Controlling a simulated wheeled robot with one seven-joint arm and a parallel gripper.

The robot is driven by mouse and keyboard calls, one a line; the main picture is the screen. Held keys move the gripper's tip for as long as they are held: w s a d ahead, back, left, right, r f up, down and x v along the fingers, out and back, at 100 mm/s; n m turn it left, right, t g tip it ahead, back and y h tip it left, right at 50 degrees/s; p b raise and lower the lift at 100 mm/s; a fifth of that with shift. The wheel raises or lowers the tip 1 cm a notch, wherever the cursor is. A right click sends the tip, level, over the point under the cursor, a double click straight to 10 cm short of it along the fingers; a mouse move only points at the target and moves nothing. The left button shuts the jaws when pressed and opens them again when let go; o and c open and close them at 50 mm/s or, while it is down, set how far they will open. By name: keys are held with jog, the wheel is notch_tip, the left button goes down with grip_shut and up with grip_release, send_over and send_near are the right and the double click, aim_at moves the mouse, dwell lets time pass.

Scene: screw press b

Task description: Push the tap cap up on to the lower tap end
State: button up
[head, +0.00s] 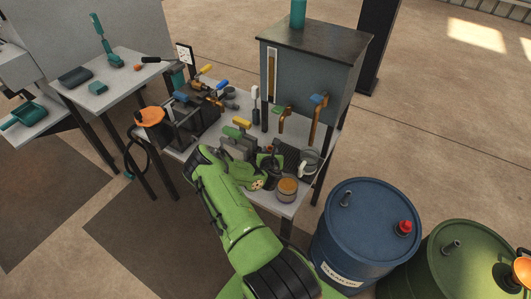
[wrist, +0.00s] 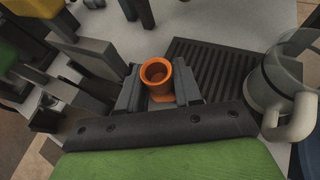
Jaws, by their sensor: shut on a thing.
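The tap cap (wrist: 157,72) is a small orange-copper cup with its open mouth facing up. It sits between the two dark fingers of my gripper (wrist: 158,88) in the wrist view, and the gripper is shut on it. No tap end shows in the wrist view.
A dark ribbed grate (wrist: 215,70) lies right behind the cap. A clear mug (wrist: 272,88) stands close on the right; it also shows in the head view (head: 309,162). A jar with an orange-brown top (head: 288,188) is at the bench's front edge. Dark blocks (wrist: 85,60) stand left.

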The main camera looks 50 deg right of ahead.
aim_at(281, 131)
jog(key=shift+w+d, duration=0.2)
jog(key=shift+d, duration=1.85)
jog(key=shift+w+d, duration=0.15)
jog(key=shift+d, duration=1.9)
jog(key=shift+r+p, duration=0.25)
jog(key=shift+p, duration=0.3)
jog(key=shift+r, duration=0.2)
jog(key=shift+w+r+p, duration=0.1)
jog(key=shift+r+p, duration=1.3)
jog(key=shift+p, duration=0.1)
jog(key=o, duration=1.1)
jog(key=shift+c, duration=0.2)
jog(key=shift+o, duration=0.2)
jog(key=shift+a, duration=0.1)
